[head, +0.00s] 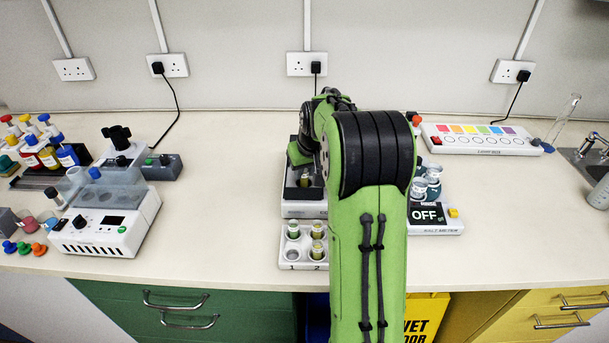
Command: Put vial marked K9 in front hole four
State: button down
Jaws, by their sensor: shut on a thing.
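My gripper (303,172) is over the dark-topped tray (303,209) in the middle of the bench, partly hidden by my own arm. It appears shut on an olive-yellow vial (304,180); its mark is too small to read. In front stands a white rack (304,265) with holes numbered 1 and 2 visible. Front hole one (292,254) looks empty. A vial (317,250) stands in front hole two. Two more vials stand behind, one at left (293,230) and one at right (317,230). The rack's right part, where hole four might be, is hidden behind my arm.
To the left stand a white machine (105,222) with a clear cover and several coloured bottles (45,150). A light box (480,138) lies at back right. Bench left of the rack is clear.

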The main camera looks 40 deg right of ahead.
notch_tip(320, 180, up, 9)
jog(key=p, duration=0.2)
jog(key=s+f+n+g+y+p, duration=0.15)
jog(key=s+n+y+p, duration=0.4)
jog(key=s+n, duration=1.3)
jog(key=s+f+m+b, duration=0.1)
jog(key=f, duration=0.2)
jog(key=s+f+m, duration=0.2)
jog(key=f, duration=0.2)
jog(key=s+f+m+h+b, duration=0.1)
jog(key=s+f+m, duration=0.1)
jog(key=f, duration=0.2)
jog(key=shift+s+d+f+b, duration=0.25)
jog(key=shift+b, duration=0.05)
jog(key=c, duration=0.9)
grip_release()
